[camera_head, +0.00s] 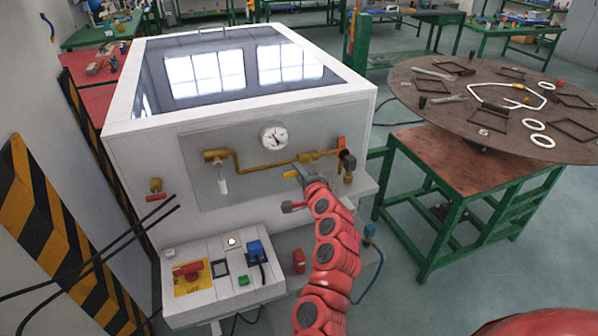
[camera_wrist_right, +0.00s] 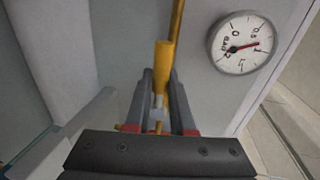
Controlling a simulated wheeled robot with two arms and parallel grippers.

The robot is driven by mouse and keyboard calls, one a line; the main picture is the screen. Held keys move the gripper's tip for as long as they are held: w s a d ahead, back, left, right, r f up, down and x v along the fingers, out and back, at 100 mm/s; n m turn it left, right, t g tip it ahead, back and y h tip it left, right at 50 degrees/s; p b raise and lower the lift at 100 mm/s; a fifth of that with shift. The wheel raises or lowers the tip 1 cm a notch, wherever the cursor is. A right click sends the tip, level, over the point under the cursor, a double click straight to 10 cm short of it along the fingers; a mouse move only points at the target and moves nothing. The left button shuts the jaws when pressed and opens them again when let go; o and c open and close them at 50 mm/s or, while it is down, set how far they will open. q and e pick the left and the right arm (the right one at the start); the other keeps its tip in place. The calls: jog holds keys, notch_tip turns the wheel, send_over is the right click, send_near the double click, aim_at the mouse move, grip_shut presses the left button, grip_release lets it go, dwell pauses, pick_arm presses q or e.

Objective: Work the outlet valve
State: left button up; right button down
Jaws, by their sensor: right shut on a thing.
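The generator's front panel (camera_head: 205,177) carries a brass pipe (camera_head: 260,166) with valves along it. A brass valve body (camera_head: 310,157) sits right of centre, below and right of the round gauge (camera_head: 273,136). My right gripper (camera_head: 299,174) is at the panel just below this valve. In the right wrist view, my right gripper (camera_wrist_right: 160,92) is shut on a yellow valve handle (camera_wrist_right: 164,62), which lies between the fingers. The gauge also shows in the right wrist view (camera_wrist_right: 243,44), its red needle clear. My left gripper is not in view.
A control box (camera_head: 215,275) with a red switch (camera_head: 187,268) and a blue plug (camera_head: 256,249) stands below the panel. A small red-handled valve (camera_head: 156,195) is at the left. An orange part (camera_head: 341,143) is at the pipe's right end. A round table (camera_head: 470,125) stands right.

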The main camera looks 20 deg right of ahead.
jog(key=shift+r, duration=0.15)
dwell(0.4)
jog(key=c, duration=0.8)
grip_release()
jog(key=shift+o, duration=0.2)
jog(key=shift+s, duration=0.1)
jog(key=s+r+p, duration=0.3)
jog(key=s+p, duration=0.4)
jog(key=s, duration=1)
jog(key=shift+d+r, duration=0.15)
jog(key=shift+d, duration=0.2)
jog(key=shift+w, duration=0.15)
